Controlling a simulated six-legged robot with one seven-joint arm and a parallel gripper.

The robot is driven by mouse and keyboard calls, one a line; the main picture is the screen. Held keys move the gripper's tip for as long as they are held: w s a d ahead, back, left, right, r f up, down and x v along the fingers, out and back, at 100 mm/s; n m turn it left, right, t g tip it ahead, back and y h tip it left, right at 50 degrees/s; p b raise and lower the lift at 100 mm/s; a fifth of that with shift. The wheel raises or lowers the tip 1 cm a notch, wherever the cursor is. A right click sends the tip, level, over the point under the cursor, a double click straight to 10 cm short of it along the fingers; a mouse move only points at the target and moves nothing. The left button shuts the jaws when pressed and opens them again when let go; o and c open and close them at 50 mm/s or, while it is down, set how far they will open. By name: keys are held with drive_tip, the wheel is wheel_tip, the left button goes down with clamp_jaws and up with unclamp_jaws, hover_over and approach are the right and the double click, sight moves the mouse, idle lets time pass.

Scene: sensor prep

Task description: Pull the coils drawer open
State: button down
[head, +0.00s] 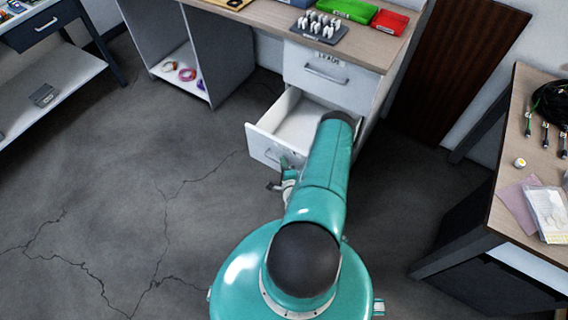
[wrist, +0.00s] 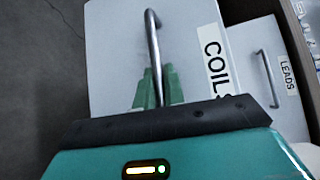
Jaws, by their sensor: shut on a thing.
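The coils drawer (head: 262,147) is the lower drawer of the white unit under the bench. It stands well out from the unit, and the part of its inside that shows looks empty. In the wrist view its pale front (wrist: 112,45) carries a label with "COIL" readable, the end hidden behind my wrist. My gripper (wrist: 158,88) is shut on the metal bar handle (wrist: 151,32), with a green finger on each side of the bar. In the head view my arm hides part of the drawer and most of the gripper.
The leads drawer (head: 325,75) above is closed; it also shows in the wrist view (wrist: 272,80). A grey block of white pieces (head: 318,28), a green tray (head: 345,9) and a red tray (head: 390,21) are on the bench. A table (head: 508,172) stands right. Floor on the left is clear.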

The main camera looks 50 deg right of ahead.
drive_tip(key=shift+s, duration=0.1)
drive_tip(key=c, duration=1.8)
unclamp_jaws()
drive_tip(key=shift+o, duration=0.2)
drive_tip(key=shift+a, duration=0.1)
